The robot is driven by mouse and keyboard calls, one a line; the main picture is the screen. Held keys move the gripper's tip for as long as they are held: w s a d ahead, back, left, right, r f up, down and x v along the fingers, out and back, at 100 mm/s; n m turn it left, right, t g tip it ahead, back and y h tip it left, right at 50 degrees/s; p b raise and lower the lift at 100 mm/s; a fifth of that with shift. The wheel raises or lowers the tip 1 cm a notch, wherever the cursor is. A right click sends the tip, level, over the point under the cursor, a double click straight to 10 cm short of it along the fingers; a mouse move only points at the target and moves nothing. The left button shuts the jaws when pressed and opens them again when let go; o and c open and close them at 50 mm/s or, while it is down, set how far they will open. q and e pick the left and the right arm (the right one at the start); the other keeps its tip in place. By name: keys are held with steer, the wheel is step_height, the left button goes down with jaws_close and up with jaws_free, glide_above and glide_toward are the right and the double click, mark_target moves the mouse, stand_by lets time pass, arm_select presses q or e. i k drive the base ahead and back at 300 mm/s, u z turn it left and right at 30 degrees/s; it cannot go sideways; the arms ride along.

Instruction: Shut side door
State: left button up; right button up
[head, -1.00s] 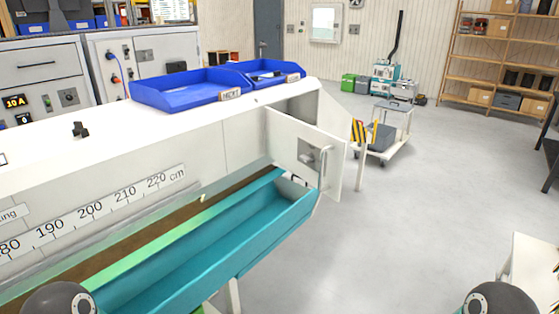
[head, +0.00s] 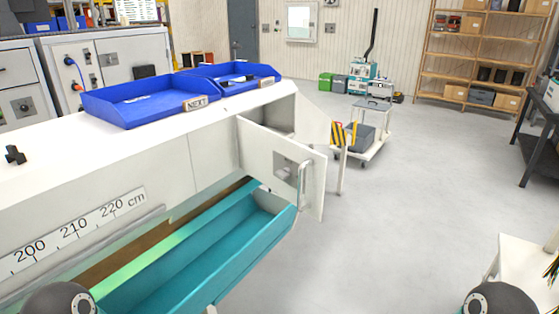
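The side door (head: 262,160) is a white panel with a grey latch plate and a vertical bar handle (head: 303,182). It stands open at the far right end of the long white machine (head: 150,165), swung outward over the end of the teal trough (head: 190,260). The dark opening behind it shows above the door. Neither gripper is in view. Only rounded dark joints of my arms show at the bottom left and bottom right edges, well apart from the door.
Two blue trays (head: 140,101) sit on the machine top. A white table (head: 515,270) is at lower right. The grey floor (head: 400,220) between is clear.

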mark_target(263, 152)
steer(key=i, duration=0.5)
steer(key=u, duration=0.1)
steer(key=k, duration=1.3)
steer(key=z, duration=0.4)
steer(key=i, duration=1.85)
steer(key=u, duration=0.35)
